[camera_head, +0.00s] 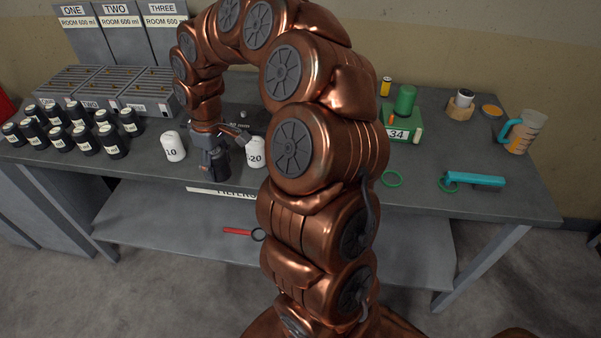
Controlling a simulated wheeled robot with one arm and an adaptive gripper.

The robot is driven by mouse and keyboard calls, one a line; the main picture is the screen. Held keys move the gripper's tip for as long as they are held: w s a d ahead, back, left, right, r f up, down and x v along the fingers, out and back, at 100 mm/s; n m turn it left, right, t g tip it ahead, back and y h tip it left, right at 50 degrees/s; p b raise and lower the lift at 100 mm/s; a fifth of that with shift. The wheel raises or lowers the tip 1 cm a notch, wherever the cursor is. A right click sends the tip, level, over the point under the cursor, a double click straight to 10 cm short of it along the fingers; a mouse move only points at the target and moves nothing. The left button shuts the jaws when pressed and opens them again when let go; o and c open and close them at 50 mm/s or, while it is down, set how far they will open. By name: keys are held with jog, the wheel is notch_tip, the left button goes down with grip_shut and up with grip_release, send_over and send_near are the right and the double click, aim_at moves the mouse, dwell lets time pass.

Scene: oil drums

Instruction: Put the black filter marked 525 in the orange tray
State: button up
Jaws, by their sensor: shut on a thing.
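My gripper (214,150) is dark and points down between two white filters near the front of the bench. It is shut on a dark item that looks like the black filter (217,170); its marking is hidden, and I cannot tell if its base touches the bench. The white filter at left (173,150) reads about "10"; the one at right (254,158) reads about "20" and is partly covered by my arm. A small round orange dish (492,111), possibly the orange tray, lies at the back right of the bench.
Several black bottles (75,127) crowd the bench's left, before grey racks (145,90). A green box marked 34 (402,125), a measuring jug (526,132), a tan block with a white-and-black item (461,104) and a turquoise tool (474,179) stand or lie at right.

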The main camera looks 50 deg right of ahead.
jog(key=s+d+f+n+b, duration=0.2)
jog(key=s+d+n+b, duration=0.35)
jog(key=s, duration=0.45)
jog(key=s+d+f+n+b, duration=0.1)
jog(key=s+d+n+b, duration=0.35)
jog(key=s+d, duration=0.4)
jog(key=w+d+p, duration=0.1)
jog(key=w+d, duration=0.1)
jog(key=w, duration=0.1)
jog(key=w+d+f+p, duration=0.1)
jog(key=w+d+p, duration=0.1)
jog(key=w, duration=0.1)
jog(key=w+d+p, duration=0.2)
jog(key=w+d, duration=0.1)
jog(key=shift+w+f, duration=0.2)
jog(key=shift+w, duration=0.2)
jog(key=shift+w+d+f+p, duration=0.15)
jog(key=shift+w+d+p, duration=0.25)
jog(key=shift+w, duration=0.3)
jog(key=shift+f+p, duration=0.6)
jog(key=shift+f, duration=1.2)
jog(key=shift+f, duration=0.1)
jog(key=o, duration=1.6)
jog(key=shift+c, duration=0.2)
